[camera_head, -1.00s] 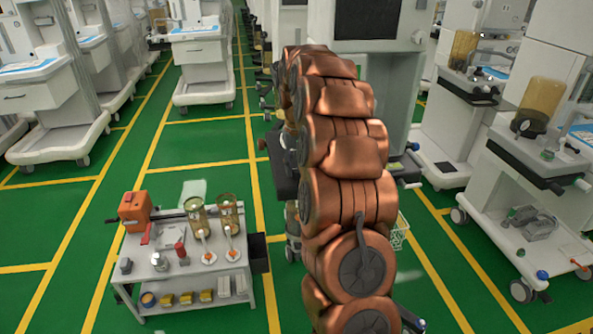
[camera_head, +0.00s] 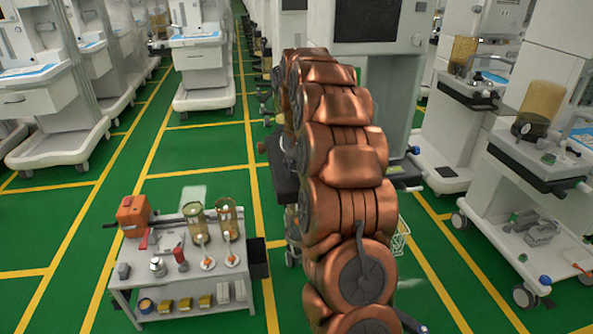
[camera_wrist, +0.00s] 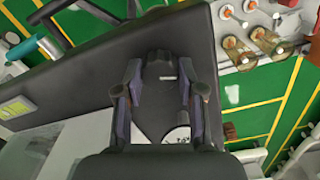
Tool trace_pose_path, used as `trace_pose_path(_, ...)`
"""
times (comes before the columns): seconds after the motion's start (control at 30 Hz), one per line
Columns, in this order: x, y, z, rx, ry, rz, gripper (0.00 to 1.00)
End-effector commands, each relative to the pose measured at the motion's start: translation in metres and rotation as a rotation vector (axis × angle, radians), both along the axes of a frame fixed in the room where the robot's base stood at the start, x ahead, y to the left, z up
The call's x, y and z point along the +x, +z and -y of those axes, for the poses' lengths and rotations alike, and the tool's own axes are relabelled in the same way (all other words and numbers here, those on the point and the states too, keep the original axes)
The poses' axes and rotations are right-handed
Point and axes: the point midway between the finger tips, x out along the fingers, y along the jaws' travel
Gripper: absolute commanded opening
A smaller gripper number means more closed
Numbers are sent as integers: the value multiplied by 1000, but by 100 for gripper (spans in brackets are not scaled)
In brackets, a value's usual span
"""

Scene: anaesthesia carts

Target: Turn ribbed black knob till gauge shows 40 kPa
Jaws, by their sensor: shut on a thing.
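In the wrist view, my gripper (camera_wrist: 160,72) has its two dark fingers on either side of a black knob (camera_wrist: 160,65) and is shut on it. The knob sits against a dark grey surface. A white round gauge face (camera_wrist: 178,133) shows just below it, between the fingers and partly covered by my gripper. Its needle and figures are too small to read. In the head view, my copper-coloured arm hides the gripper, knob and gauge.
A white trolley (camera_head: 205,272) with an orange box (camera_head: 133,213) and two amber cylinders (camera_head: 227,218) stands left of my arm. White anaesthesia carts (camera_head: 560,190) stand close on the right. Green floor with yellow lines is open at the left.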

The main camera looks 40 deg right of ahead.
Motion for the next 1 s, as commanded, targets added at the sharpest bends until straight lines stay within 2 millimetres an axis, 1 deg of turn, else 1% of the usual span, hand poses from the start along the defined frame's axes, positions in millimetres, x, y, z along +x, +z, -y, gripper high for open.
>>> trace_pose_path(0.13, 1, 0, -1, 1, 2, 3, 4)
trace_pose_path(0.17, 1, 0, -1, 1, 2, 3, 39)
trace_pose_path(0.4, 0, 0, 0, 1, 1, 2, 64)
trace_pose_path(0.77, 0, 3, 0, -1, 1, 2, 64)
trace_pose_path(0.87, 1, 10, 1, -2, 0, 5, 64)
trace_pose_path(1.0, 1, 29, 1, -1, 0, 4, 64)
